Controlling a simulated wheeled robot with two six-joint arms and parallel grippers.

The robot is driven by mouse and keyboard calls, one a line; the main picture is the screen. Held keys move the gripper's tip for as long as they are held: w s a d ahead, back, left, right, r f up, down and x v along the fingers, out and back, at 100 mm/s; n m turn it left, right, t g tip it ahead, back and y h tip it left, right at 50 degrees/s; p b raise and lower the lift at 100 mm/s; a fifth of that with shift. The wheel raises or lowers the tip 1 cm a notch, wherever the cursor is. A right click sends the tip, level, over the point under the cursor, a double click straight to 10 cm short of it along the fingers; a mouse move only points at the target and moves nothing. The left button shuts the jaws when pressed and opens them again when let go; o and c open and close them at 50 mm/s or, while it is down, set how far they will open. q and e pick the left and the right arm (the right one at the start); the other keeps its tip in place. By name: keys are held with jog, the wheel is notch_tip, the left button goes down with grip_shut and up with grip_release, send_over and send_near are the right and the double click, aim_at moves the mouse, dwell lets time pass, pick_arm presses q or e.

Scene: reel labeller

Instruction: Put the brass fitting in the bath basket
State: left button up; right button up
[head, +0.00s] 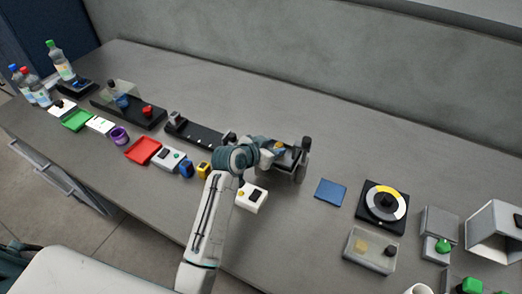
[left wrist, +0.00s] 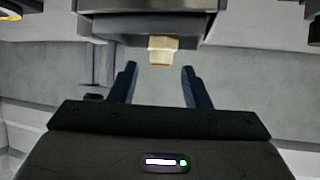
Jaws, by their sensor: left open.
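My left gripper (head: 280,153) is at the middle of the bench, beside a grey and dark fixture (head: 303,160). In the left wrist view its two dark blue fingers (left wrist: 160,72) are apart with nothing between their pads. A small tan, brass-coloured piece (left wrist: 162,50), which looks like the brass fitting, shows just beyond the fingertips, in front of a grey block (left wrist: 145,22). The gripper partly hides this spot in the head view. I cannot tell for sure which container is the bath basket. My right gripper is not in view.
Right of the gripper are a blue mat (head: 330,193), a round dial device (head: 385,204), a clear box (head: 369,250) and grey boxes (head: 439,222). The back strip is clear.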

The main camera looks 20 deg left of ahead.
pick_arm(q)
jog(key=b+v, duration=0.2)
jog(key=v, duration=0.9)
jog(key=shift+d+f, duration=0.1)
dwell(1.0)
